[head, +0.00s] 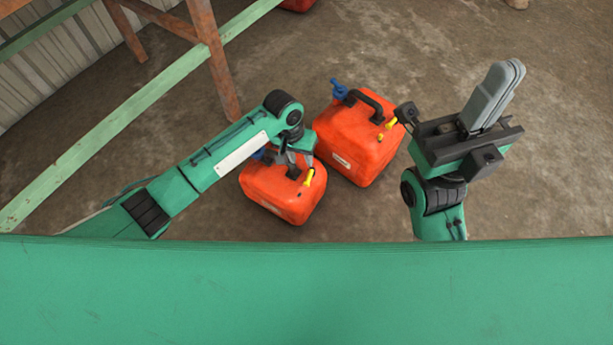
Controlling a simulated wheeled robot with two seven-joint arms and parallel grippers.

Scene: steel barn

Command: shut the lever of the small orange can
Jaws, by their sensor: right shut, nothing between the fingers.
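The small orange can (290,205) stands on the floor left of centre in the head view. A yellow part (308,178) sticks up at its right top edge. A blue part (259,154) shows at its far left, mostly hidden by my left arm. Which one is the lever, and how it is set, I cannot tell. My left gripper (292,168) is over the can's top near the dark handle; its fingers are partly hidden, and whether they touch the can is unclear. My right gripper (507,75) is shut and empty, raised at the right, away from the can.
A larger orange can (350,150) with a black handle, blue part and yellow part stands close behind and right of the small one. A green rail (110,125) and a rusty post (215,60) are at the left. Concrete floor on the right is clear.

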